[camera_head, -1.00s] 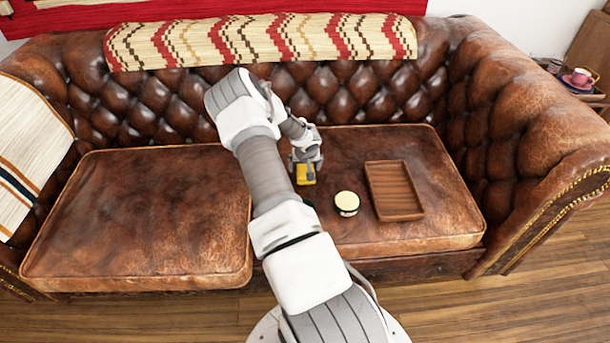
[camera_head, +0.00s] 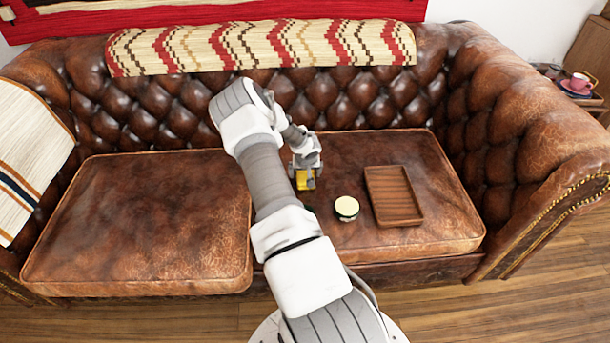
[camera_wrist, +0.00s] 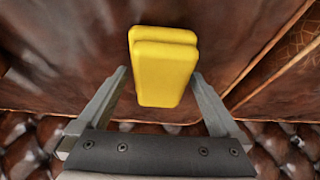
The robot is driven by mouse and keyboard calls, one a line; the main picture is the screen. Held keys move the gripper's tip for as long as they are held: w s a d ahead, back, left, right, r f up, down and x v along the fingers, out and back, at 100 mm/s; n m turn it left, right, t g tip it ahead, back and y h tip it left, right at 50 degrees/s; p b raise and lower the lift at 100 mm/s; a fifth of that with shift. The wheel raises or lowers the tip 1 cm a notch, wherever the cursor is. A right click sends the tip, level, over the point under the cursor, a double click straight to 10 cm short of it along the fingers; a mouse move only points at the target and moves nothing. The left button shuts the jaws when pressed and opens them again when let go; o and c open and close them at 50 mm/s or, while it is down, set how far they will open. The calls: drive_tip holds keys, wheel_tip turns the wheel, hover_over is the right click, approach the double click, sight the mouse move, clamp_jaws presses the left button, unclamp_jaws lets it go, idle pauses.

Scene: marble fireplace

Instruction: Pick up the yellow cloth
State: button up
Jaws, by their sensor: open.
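The yellow cloth (camera_wrist: 165,72) is a small, thick folded block in the wrist view, lying on the brown leather seat cushion. In the head view the cloth (camera_head: 304,180) shows just below my gripper (camera_head: 305,172), which partly covers it. In the wrist view my gripper (camera_wrist: 160,75) is open. Its two fingers are on the left and right of the cloth, with a gap on the left side and the right finger closer to it. I cannot tell how far the fingertips are above the cushion.
A round cream-topped container (camera_head: 346,208) and a brown wooden tray (camera_head: 394,196) stand to the right of the cloth. The tufted sofa back rises behind my gripper. The left seat cushion (camera_head: 140,220) is bare.

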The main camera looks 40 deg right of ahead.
sight(306, 172)
drive_tip(key=c, duration=1.2)
drive_tip(key=shift+b, duration=0.5)
drive_tip(key=r+p, duration=0.3)
drive_tip(key=r, duration=0.2)
drive_tip(key=shift+s+d+r+p, duration=0.1)
drive_tip(key=shift+s+r+p, duration=0.1)
drive_tip(key=shift+p, duration=0.15)
drive_tip(key=s+d+r+p, duration=0.1)
drive_tip(key=s+r, duration=0.1)
drive_tip(key=s, duration=0.1)
drive_tip(key=s+d+r+p, duration=0.1)
drive_tip(key=s+r, duration=0.1)
drive_tip(key=s, duration=0.2)
drive_tip(key=s+d+r+p, duration=0.1)
drive_tip(key=s+r, duration=0.1)
drive_tip(key=s, duration=0.1)
drive_tip(key=shift+s+d, duration=0.15)
drive_tip(key=shift+s, duration=0.25)
